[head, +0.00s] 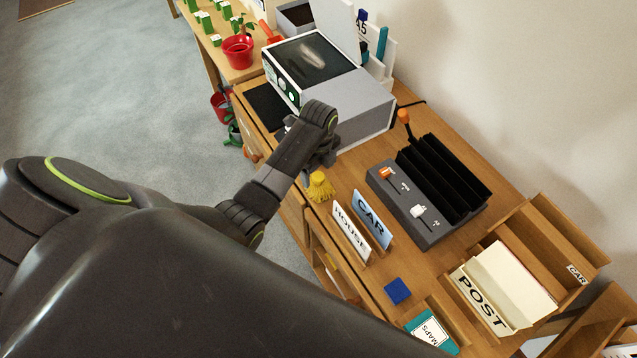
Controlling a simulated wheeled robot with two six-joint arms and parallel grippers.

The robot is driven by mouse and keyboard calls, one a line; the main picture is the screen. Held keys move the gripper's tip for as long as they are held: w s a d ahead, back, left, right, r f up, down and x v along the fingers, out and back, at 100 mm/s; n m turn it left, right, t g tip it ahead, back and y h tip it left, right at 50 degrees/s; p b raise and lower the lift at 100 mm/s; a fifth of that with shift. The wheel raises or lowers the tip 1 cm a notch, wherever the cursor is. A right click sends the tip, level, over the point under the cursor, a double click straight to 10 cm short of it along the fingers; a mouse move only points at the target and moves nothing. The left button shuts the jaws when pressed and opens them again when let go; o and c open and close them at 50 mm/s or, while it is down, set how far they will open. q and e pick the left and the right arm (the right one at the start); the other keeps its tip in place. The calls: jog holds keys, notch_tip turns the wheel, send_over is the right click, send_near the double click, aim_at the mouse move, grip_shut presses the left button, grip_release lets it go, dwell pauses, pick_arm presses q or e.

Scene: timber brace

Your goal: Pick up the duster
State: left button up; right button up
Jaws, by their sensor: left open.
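The duster (320,187) shows as a yellow, fringed head near the left edge of the desk, beside the upright HOUSE card. Its handle is not clear to see; my gripper and wrist may cover it. My left gripper (322,162) is open and just above the duster in the picture, its fingers pointing down towards it. I cannot tell whether the fingers touch it. My right gripper is not in view.
A grey box-shaped machine (365,105) stands right behind my left gripper. CAR (372,217) and HOUSE (350,234) cards stand close in front of the duster. A dark lever unit (408,205) is to the right. A POST tray (548,235) lies farther right.

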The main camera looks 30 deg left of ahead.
aim_at(319, 176)
pick_arm(q)
jog(key=shift+f+p, duration=0.3)
jog(key=shift+f, duration=2.35)
jog(key=c, duration=1.1)
